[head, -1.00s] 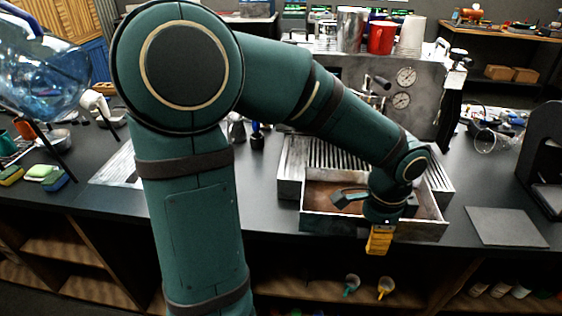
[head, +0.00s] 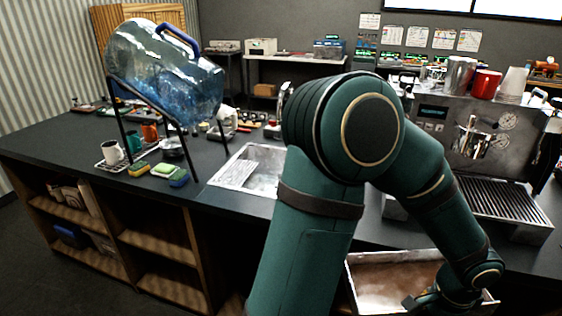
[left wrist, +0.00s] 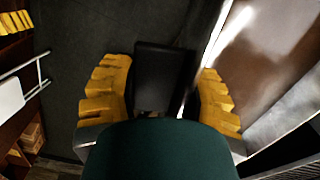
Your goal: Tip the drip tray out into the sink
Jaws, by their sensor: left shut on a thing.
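The drip tray (head: 395,256) is a metal box with brown liquid in it, at the bottom of the head view in front of the counter edge. It looks about level. My left gripper (head: 436,303) is at its near side, partly cut off by the frame. In the left wrist view the yellow fingers of my left gripper (left wrist: 163,68) are on either side of a black handle (left wrist: 160,75), with the tray (left wrist: 292,118) at the right. The sink (head: 262,155) is set into the counter left of my arm, which hides its right part. My right gripper is out of view.
The espresso machine (head: 468,142) stands at the right, with cups on top and a ribbed grate (head: 510,203) in front. A blue water jug (head: 165,75) on a stand, sponges (head: 163,169) and mugs are left of the sink. Open shelves (head: 160,245) lie under the counter.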

